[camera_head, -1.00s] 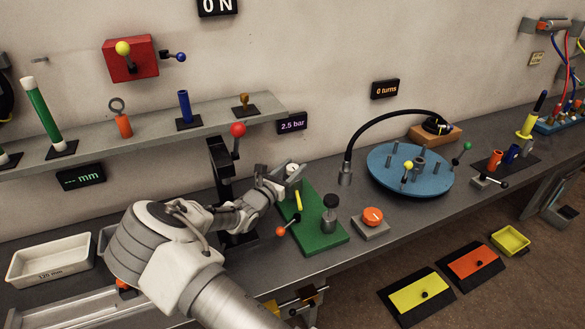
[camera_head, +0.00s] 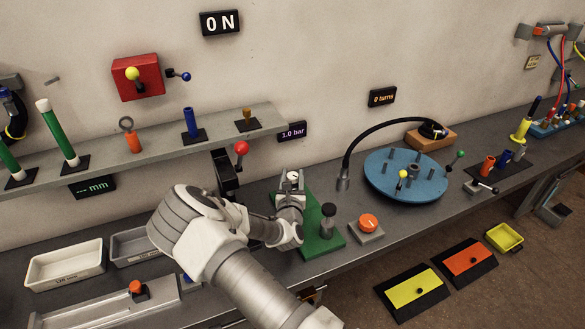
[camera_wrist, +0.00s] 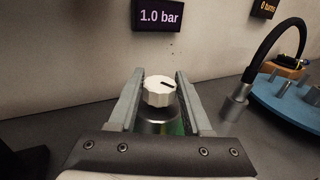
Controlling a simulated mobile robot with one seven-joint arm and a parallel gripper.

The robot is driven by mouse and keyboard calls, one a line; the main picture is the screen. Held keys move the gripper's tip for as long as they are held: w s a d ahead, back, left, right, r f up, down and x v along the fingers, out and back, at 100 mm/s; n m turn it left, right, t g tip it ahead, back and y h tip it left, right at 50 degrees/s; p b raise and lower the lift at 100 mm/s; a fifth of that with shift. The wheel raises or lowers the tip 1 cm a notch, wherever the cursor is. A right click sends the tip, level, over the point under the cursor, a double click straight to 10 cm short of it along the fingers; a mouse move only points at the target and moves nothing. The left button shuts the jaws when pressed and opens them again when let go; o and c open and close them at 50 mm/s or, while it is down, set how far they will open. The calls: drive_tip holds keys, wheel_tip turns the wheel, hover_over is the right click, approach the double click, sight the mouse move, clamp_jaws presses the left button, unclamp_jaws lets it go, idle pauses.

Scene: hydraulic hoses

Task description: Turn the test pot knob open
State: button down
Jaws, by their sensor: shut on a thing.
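The test pot knob is a white ribbed knob (camera_wrist: 158,91) with a black mark on its top, on a grey round pot (camera_wrist: 160,125) in the wrist view. In the head view the knob (camera_head: 293,176) shows at the tip of my gripper (camera_head: 291,184), at the back end of the green plate (camera_head: 322,243). In the wrist view my gripper (camera_wrist: 157,82) is shut on the knob, one finger on each side. The black mark points to the right. My arm hides part of the plate.
A display (camera_head: 293,131) behind reads 1.0 bar. A dark glass-like cylinder (camera_head: 328,216) stands on the plate, with an orange button (camera_head: 368,222) to its right. A red-ball lever (camera_head: 241,148) stands behind my arm. A blue round table (camera_head: 415,181) is farther right.

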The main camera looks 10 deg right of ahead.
sight(296, 176)
drive_tip(key=shift+n+y+p, duration=1.5)
drive_tip(key=shift+y+p, duration=0.2)
drive_tip(key=shift+y, duration=0.7)
drive_tip(key=shift+c, duration=1.7)
unclamp_jaws()
drive_tip(key=shift+r, duration=0.55)
drive_tip(key=r, duration=0.2)
drive_tip(key=d+r, duration=0.1)
drive_tip(key=shift+s+r+p, duration=0.3)
drive_tip(key=shift+r+p, duration=0.05)
drive_tip(key=shift+r, duration=0.05)
drive_tip(key=s+d+r+p, duration=0.3)
drive_tip(key=s+d+r, duration=0.2)
drive_tip(key=d, duration=0.4)
drive_tip(key=shift+d+r, duration=0.15)
drive_tip(key=shift+r, duration=0.4)
